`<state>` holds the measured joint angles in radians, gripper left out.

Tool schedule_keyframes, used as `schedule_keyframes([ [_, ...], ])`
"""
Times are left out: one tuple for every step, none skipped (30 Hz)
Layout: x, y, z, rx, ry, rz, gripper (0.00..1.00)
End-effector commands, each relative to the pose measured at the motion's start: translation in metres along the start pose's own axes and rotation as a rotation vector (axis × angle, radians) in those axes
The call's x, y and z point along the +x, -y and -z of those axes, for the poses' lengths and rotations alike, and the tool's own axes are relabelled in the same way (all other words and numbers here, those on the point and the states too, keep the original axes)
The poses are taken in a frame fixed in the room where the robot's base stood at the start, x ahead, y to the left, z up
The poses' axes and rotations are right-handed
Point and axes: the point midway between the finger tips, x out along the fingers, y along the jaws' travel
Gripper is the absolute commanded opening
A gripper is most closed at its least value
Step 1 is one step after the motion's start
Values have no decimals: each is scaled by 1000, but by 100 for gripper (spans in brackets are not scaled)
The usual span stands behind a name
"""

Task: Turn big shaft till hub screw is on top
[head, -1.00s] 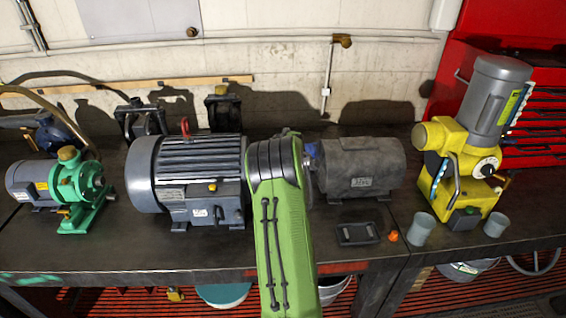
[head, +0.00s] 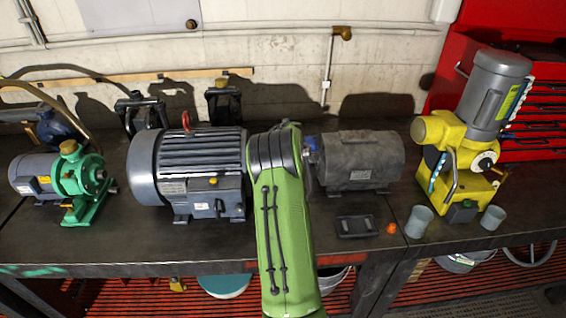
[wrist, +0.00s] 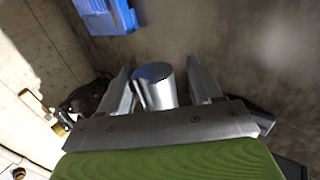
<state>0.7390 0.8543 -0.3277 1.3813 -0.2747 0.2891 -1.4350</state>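A large grey finned motor (head: 205,158) stands on the bench, left of my green arm in the head view. A dark grey motor (head: 361,160) stands right of the arm. In the wrist view a shiny round metal shaft (wrist: 155,88) stands between the two fingers of my gripper (wrist: 162,90). The fingers are apart. The left finger is close beside the shaft and a gap shows on the right. I cannot tell whether the left finger touches it. No hub screw can be made out. My arm hides the shaft and gripper in the head view.
A blue part (wrist: 105,14) is at the top of the wrist view. A green pump (head: 80,182) stands far left and a yellow machine (head: 440,150) right. A black tray (head: 357,227), an orange knob (head: 391,228) and grey cups (head: 418,221) lie near the front edge.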

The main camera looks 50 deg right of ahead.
Motion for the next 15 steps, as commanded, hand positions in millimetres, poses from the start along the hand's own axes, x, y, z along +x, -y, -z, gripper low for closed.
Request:
schedule_keyframes([
  [0,-1,0,0,0,-2,64],
  [-1,-1,0,0,0,-3,64],
  [-1,-1,0,0,1,-4,64],
  [-1,-2,0,0,1,-5,64],
  [-1,-2,0,0,1,-5,64],
  [-1,-2,0,0,1,-6,64],
  [-3,-2,0,0,1,-7,64],
  [-5,-3,0,0,1,-7,64],
  [-10,-3,0,0,1,-9,64],
  [-14,-3,0,0,1,-9,64],
  [-20,-4,0,0,1,-10,64],
  [-30,-3,0,0,0,-10,64],
  [-38,-4,1,0,-1,-11,64],
  [-48,-4,1,-1,-1,-13,64],
  [-59,-3,0,0,-1,-12,64],
])
